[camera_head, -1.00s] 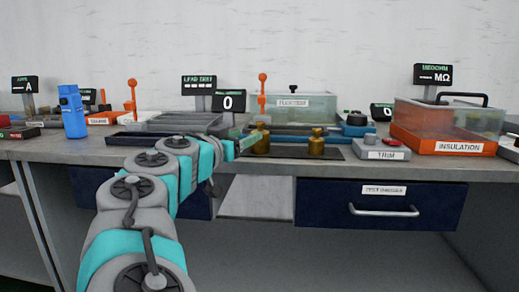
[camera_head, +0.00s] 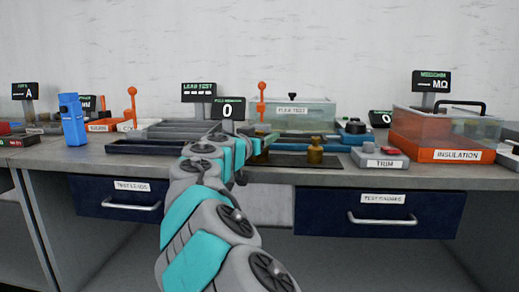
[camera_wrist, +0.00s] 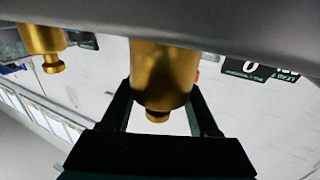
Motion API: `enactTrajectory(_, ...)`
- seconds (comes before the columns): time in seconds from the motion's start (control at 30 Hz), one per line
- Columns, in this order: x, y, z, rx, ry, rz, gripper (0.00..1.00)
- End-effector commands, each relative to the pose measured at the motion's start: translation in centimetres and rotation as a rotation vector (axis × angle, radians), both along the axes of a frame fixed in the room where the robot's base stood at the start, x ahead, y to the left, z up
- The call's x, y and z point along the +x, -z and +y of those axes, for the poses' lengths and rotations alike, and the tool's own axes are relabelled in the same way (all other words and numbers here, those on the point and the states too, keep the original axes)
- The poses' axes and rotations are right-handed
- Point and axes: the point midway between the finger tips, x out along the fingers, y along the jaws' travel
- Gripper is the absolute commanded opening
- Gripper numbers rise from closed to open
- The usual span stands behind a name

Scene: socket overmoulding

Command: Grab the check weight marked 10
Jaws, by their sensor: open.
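Two brass knobbed check weights stand on the dark mat (camera_head: 290,160) at the bench front. The right weight (camera_head: 315,150) is in clear view; the left weight (camera_head: 262,157) is mostly hidden behind my arm. The wrist view is upside down: one weight (camera_wrist: 163,72) lies in the middle between my fingers, the other weight (camera_wrist: 42,40) at the upper left. My gripper (camera_wrist: 160,90) is open, with one finger on each side of the middle weight. Whether the fingers touch it I cannot tell. I can read no 10 on either weight.
A display reading 0 (camera_head: 228,108) and an orange lever (camera_head: 262,100) stand behind. The TRIM box (camera_head: 380,160) and orange INSULATION tray (camera_head: 440,152) are to the right. A dark tray (camera_head: 145,147) and blue bottle (camera_head: 73,120) are to the left.

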Motion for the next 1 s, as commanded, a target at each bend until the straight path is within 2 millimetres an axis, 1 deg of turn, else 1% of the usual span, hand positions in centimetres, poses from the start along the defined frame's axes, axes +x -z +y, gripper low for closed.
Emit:
enactTrajectory(0.27, 0.28, -0.05, -0.16, 0.001, 0.0, -0.001, 0.61)
enactTrajectory(0.37, 0.28, -0.05, -0.16, 0.001, 0.0, -0.001, 0.52)
enactTrajectory(0.8, 0.29, 0.05, -0.17, 0.001, 0.001, 0.001, 0.03)
enactTrajectory(0.83, 0.29, 0.07, -0.17, 0.001, 0.001, 0.001, 0.0)
enactTrajectory(1.0, 0.3, 0.14, -0.18, 0.001, 0.001, 0.002, 0.0)
